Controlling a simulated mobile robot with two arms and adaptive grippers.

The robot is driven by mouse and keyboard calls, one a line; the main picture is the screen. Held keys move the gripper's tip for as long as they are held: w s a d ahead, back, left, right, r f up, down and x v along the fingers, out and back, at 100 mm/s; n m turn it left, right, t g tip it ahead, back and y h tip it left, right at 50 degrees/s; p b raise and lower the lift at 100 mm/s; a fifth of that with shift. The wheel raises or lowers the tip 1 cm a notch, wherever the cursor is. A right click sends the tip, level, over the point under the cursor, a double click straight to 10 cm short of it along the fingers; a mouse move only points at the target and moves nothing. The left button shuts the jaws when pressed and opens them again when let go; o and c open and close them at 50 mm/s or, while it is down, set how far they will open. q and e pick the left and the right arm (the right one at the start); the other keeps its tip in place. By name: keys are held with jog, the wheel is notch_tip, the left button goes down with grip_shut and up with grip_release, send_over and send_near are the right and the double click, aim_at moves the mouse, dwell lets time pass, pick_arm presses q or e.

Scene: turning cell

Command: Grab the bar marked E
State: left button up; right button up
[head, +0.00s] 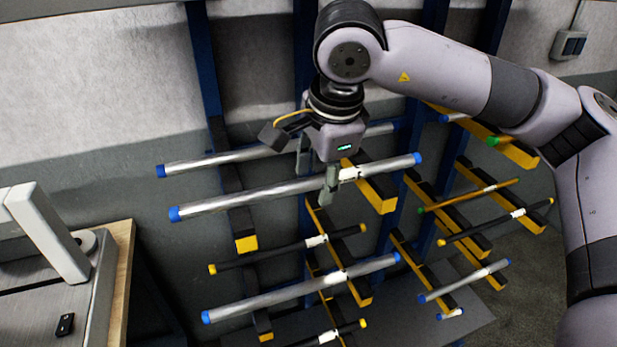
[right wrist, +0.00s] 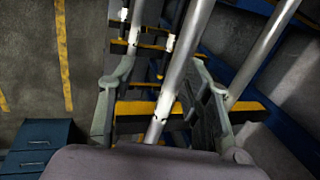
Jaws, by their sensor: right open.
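Several bars with white labels lie on the rack's yellow-tipped arms; the label letters are too small to read, so I cannot tell which is marked E. My right gripper (head: 317,180) is open at a thick silver bar with blue ends (head: 255,197) on an upper level. Its white label (head: 350,174) is just right of the fingers. In the right wrist view this silver bar (right wrist: 177,88) runs between the two spread fingers, with a visible gap on each side. Another silver bar (head: 215,161) lies behind it. My left gripper is out of view.
Yellow-tipped rack arms (head: 376,194) stick out close under the bar. Thinner black bars (head: 285,250) and another silver bar (head: 300,288) lie lower. A grey machine (head: 48,232) stands on a wooden-edged bench at left. A blue drawer cabinet (right wrist: 40,143) shows in the wrist view.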

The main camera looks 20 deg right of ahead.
aim_at(309, 180)
jog(key=w+p, duration=0.1)
jog(key=w, duration=0.2)
jog(key=shift+p, duration=0.35)
jog(key=shift+p+x, duration=0.55)
jog(key=shift+x, duration=0.6)
jog(key=shift+f, duration=0.3)
jog(key=shift+a, duration=0.1)
grip_shut()
jog(key=shift+r, duration=0.1)
